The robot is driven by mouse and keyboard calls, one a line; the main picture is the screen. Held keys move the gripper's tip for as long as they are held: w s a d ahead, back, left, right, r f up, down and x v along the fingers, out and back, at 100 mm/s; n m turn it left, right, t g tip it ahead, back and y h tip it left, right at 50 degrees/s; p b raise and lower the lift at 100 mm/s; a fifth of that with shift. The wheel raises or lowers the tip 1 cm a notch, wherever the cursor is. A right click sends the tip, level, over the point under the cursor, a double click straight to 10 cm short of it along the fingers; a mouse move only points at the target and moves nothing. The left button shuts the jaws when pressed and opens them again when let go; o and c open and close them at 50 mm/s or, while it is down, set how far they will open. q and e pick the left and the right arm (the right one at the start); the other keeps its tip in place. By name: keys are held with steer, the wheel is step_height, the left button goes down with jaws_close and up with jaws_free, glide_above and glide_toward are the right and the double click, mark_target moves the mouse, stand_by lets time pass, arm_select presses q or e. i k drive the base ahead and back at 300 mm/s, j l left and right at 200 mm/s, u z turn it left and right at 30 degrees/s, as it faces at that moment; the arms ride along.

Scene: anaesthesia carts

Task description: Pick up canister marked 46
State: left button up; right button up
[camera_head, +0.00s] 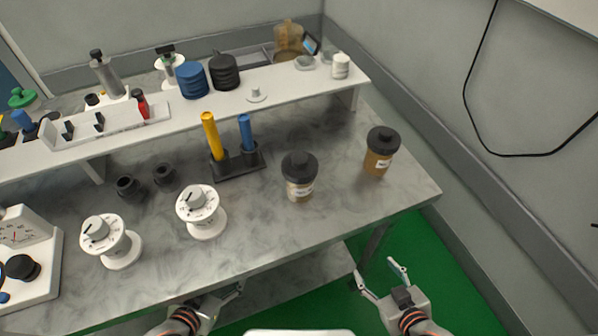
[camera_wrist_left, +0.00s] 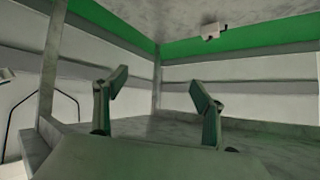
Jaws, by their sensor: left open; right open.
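The label print is too small to read, so I cannot tell which is marked 46. My right gripper (camera_head: 380,277) is open and empty, in front of the table's right front edge, apart from both canisters. My left gripper (camera_head: 222,292) is open at the table's front edge; its two fingers also show empty in the left wrist view (camera_wrist_left: 158,95).
White dial units (camera_head: 203,213) and dark knobs stand left on the table (camera_head: 270,235). A black holder (camera_head: 238,164) carries a yellow and a blue tube. A raised white shelf (camera_head: 290,80) with jars runs behind. Table around the canisters is clear.

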mark_target(297, 193)
steer(key=l+u, duration=0.15)
steer(key=l, duration=0.35)
steer(key=k+l+u, duration=0.15)
steer(key=l, duration=0.35)
steer(key=l+u, duration=0.2)
steer(key=l, duration=0.25)
steer(key=k+l+u, duration=0.15)
steer(key=l, duration=0.35)
